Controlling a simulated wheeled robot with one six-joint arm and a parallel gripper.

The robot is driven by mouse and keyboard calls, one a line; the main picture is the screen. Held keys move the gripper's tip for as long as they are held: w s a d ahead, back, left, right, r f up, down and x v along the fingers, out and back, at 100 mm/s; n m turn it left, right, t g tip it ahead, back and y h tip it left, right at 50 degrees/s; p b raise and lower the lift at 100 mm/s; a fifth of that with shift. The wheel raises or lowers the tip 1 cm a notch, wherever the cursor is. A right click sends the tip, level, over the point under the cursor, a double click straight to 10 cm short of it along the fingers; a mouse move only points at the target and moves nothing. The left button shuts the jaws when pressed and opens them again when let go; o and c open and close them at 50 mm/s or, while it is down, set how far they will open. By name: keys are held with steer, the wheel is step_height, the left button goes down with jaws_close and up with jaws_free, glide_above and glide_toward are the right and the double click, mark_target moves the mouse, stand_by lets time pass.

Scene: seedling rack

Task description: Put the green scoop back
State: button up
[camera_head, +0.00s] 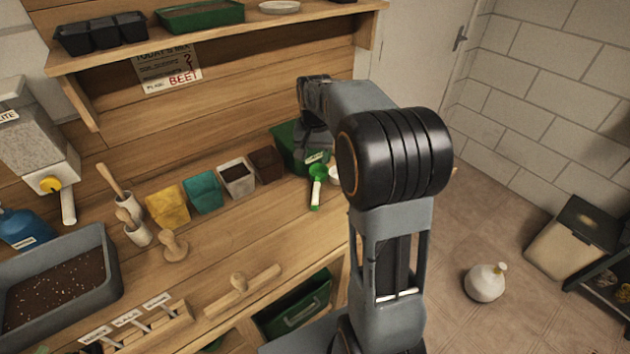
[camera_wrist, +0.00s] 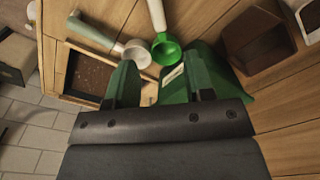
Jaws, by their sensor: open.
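The green scoop (camera_head: 317,172) lies on the bench in front of the green bin (camera_head: 284,138), its white handle pointing toward the bench front. In the wrist view the green scoop's bowl (camera_wrist: 165,50) lies beyond the fingertips, with its handle running up to the top edge. A second scoop with a whitish bowl (camera_wrist: 137,52) and pale green handle lies just left of it. My gripper (camera_wrist: 160,72) is open, with nothing seen between its two green fingers. In the head view my arm hangs over the green bin and hides part of it; the fingers are not clear there.
A brown pot (camera_wrist: 252,42) stands beside the green bin. White (camera_head: 236,182), teal (camera_head: 203,194) and yellow (camera_head: 168,208) containers continue the row leftward. A wooden-framed soil box (camera_wrist: 64,94) lies left of the scoops. The shelf (camera_head: 240,33) overhangs the bench. The bench front centre has bare wood.

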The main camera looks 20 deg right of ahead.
steer(key=s+a+n+t, duration=0.1)
steer(key=s+a+n, duration=0.2)
steer(key=s, duration=0.6)
steer(key=s+a+n+t, duration=0.2)
steer(key=s+a, duration=0.4)
steer(key=s, duration=0.4)
steer(key=shift+s+n, duration=0.25)
steer(key=shift+n, duration=0.55)
steer(key=shift+f, duration=0.1)
